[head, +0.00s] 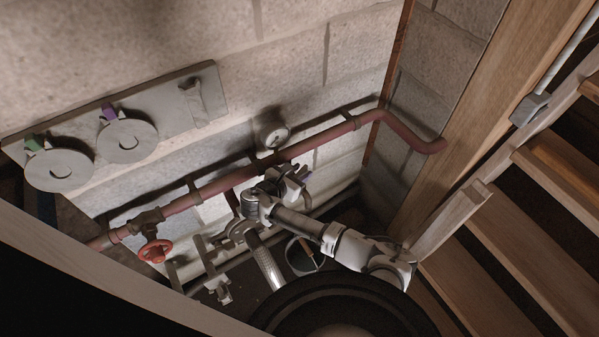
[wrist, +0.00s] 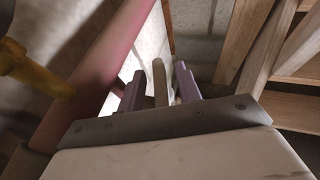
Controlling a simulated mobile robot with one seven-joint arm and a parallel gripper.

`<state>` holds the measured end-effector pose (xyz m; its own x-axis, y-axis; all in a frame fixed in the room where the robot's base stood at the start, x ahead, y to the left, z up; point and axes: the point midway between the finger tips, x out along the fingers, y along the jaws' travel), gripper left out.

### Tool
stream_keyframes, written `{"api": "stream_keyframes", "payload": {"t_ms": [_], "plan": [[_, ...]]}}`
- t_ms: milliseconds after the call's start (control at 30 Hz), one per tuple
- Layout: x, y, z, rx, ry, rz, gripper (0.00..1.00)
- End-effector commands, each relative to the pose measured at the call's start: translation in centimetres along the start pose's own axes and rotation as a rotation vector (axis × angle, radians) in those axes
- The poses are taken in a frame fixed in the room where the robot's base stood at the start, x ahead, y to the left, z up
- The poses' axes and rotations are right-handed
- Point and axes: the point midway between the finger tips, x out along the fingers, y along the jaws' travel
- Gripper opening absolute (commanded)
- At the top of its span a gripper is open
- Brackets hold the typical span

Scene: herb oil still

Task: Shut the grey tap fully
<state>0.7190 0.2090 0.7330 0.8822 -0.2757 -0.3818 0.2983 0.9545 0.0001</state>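My gripper (head: 299,174) is by the wall, just below and in front of the red pipe in the head view. In the wrist view, its two purplish fingers (wrist: 160,88) point away from the camera and stand apart. A narrow grey-beige bar with a rounded end (wrist: 159,78) shows between them, with a small gap on each side. It looks like the grey tap's lever, but I cannot tell for sure. My arm hides this spot in the head view, so the tap's body and its angle are not visible.
The red pipe (head: 330,133) runs along the wall, with a gauge (head: 271,134) and a red handwheel (head: 156,251). A yellow handle (wrist: 35,72) is close on the left. A wall board (head: 165,103) carries two discs. Wooden stairs (head: 530,285) stand right.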

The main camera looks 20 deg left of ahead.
Motion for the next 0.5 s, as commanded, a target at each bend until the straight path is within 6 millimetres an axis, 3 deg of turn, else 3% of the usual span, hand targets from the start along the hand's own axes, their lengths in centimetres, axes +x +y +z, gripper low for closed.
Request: {"api": "stream_keyframes", "payload": {"t_ms": [267,500], "plan": [[-1.4,0.1,-0.2,0.001,0.001,0.003,0.34],[-6.5,0.1,-0.3,0.001,0.002,0.006,0.34]]}}
